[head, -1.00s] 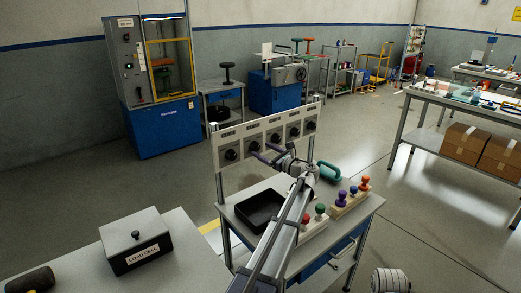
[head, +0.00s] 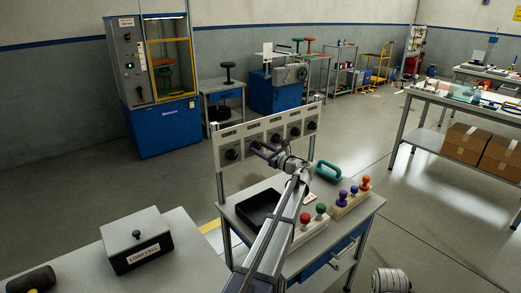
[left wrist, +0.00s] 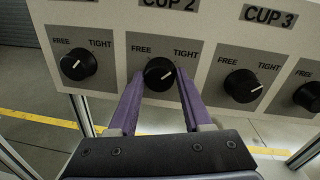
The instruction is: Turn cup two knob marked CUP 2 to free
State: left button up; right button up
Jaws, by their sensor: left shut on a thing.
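The CUP 2 knob (left wrist: 160,73) is a round black dial with a white pointer mark, on a pale panel (left wrist: 215,48) between the words FREE and TIGHT. Its mark points up and to the right, toward TIGHT. My left gripper (left wrist: 159,82) has its two purple fingers on either side of this knob and is shut on it. In the head view the left gripper (head: 257,149) reaches the panel (head: 262,130) at the second knob from the left, which the fingers partly hide. My right gripper is not in view.
The left neighbour knob (left wrist: 78,63) and the CUP 3 knob (left wrist: 242,85) sit close on both sides. A load cell box (head: 136,240) stands at the lower left.

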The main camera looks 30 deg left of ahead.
pick_arm(q)
grip_shut()
jog(key=shift+n, duration=0.4)
jog(key=n, duration=0.3)
jog(key=shift+p, duration=0.4)
jog(key=n, duration=0.3)
jog(key=shift+s+h, duration=0.1)
jog(key=shift+h, duration=0.2)
jog(key=n, duration=0.2)
jog(key=n+p, duration=0.1)
jog(key=n, duration=0.2)
jog(key=shift+s+n+t+h, duration=0.1)
jog(key=shift+n+t+h, duration=0.2)
jog(key=n, duration=0.4)
jog(key=shift+a+t, duration=0.1)
jog(key=shift+t, duration=0.2)
jog(key=shift+n, duration=0.4)
